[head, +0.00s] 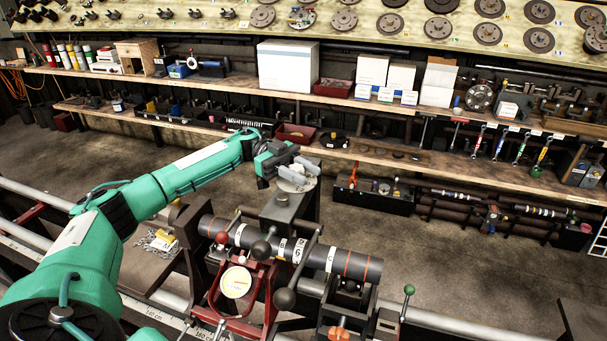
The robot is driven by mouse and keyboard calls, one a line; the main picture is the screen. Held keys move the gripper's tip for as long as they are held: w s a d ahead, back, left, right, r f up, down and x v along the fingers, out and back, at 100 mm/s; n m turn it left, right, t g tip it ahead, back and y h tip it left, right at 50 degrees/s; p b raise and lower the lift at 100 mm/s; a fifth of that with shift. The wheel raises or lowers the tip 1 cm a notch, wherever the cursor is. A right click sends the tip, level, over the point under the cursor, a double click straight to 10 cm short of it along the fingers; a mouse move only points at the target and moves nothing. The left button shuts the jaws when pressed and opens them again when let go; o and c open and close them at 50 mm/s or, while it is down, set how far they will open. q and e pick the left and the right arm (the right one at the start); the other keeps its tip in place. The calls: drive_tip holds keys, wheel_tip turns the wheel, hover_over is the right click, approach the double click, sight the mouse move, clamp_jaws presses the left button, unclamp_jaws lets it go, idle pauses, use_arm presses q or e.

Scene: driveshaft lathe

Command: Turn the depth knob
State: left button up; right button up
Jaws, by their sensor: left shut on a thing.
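My left gripper (299,169) is shut on a pale round piece (291,185), which looks like the depth knob. The knob is on top of a dark post behind the lathe's shaft, and the fingers hide much of it. The dark shaft (343,262) lies across the lathe, with white numbered bands around it. Ball-ended levers stand around the shaft, one with a red ball (222,237) and others with dark balls (261,250). A round pale dial (236,282) sits in a red frame in front of the shaft. My right gripper is not in view.
A long wooden bench (450,165) at the back holds boxes, tools and a red tray (296,132). A black toolbox (373,197) stands below it. A green-ball lever (409,290) rises at the right of the lathe. Open floor lies to the right.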

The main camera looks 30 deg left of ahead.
use_arm(q)
drive_tip(key=shift+r+m+g, duration=0.1)
drive_tip(key=shift+m+g, duration=0.2)
drive_tip(key=o, duration=1)
drive_tip(key=shift+w+a+b, duration=0.1)
drive_tip(key=shift+a+b, duration=0.4)
drive_tip(key=shift+a, duration=0.05)
drive_tip(key=w+a+b, duration=0.2)
drive_tip(key=a+b, duration=0.3)
drive_tip(key=a, duration=0.7)
drive_tip(key=shift+w+a, duration=0.25)
drive_tip(key=shift+w, duration=0.05)
